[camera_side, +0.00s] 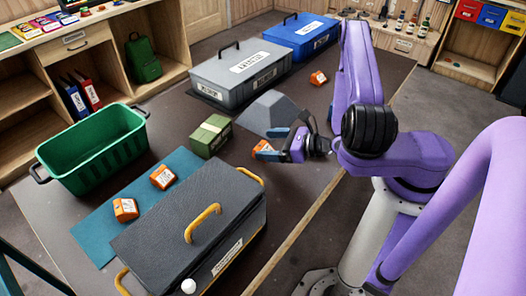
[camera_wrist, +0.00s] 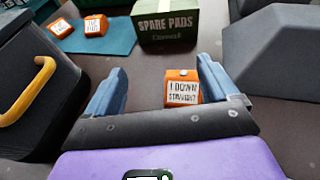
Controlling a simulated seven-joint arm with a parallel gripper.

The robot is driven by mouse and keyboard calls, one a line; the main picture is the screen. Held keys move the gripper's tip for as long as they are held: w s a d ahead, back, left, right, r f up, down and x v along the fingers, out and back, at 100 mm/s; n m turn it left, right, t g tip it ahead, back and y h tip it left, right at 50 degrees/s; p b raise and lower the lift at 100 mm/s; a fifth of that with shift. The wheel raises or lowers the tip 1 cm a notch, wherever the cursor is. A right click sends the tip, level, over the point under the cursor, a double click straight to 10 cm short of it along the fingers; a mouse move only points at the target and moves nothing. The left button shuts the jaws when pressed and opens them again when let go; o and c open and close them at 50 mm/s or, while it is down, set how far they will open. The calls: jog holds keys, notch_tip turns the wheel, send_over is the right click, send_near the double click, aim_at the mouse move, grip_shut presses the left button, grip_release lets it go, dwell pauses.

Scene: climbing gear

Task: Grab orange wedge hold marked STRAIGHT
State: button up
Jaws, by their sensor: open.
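An orange wedge hold (camera_wrist: 182,88) with a white label reading roughly "1 DOWN STRAIGHT" sits on the dark table. In the wrist view it is between the two blue fingers of my gripper (camera_wrist: 161,72), close to the right finger, with a wide gap to the left one. In the side view the hold (camera_side: 263,148) is at the tips of my open gripper (camera_side: 273,144), partly hidden by a finger. I cannot tell whether a finger touches it. Other orange holds lie on the teal mat, one (camera_side: 163,177) behind another (camera_side: 125,209), and one (camera_side: 318,77) lies farther back.
A green spare pads box (camera_side: 208,137) and a grey sloped block (camera_side: 268,112) stand close by. A dark case (camera_side: 150,240) with yellow handles is at the front. A green crate (camera_side: 90,155), teal mat (camera_side: 92,232), grey case (camera_side: 240,75) and blue case (camera_side: 300,37) also occupy the table.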

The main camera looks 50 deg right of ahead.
aim_at(265, 149)
jog(key=s+d+f+m+h, duration=0.2)
jog(key=shift+s+f+m+h, duration=0.2)
jog(key=shift+s+m+h, duration=0.1)
jog(key=shift+h, duration=0.1)
jog(key=shift+d+f, duration=0.1)
jog(key=shift+f, duration=0.1)
jog(key=shift+x, duration=3.6)
jog(key=shift+d+f, duration=0.1)
jog(key=shift+c, duration=0.3)
jog(key=c, duration=1)
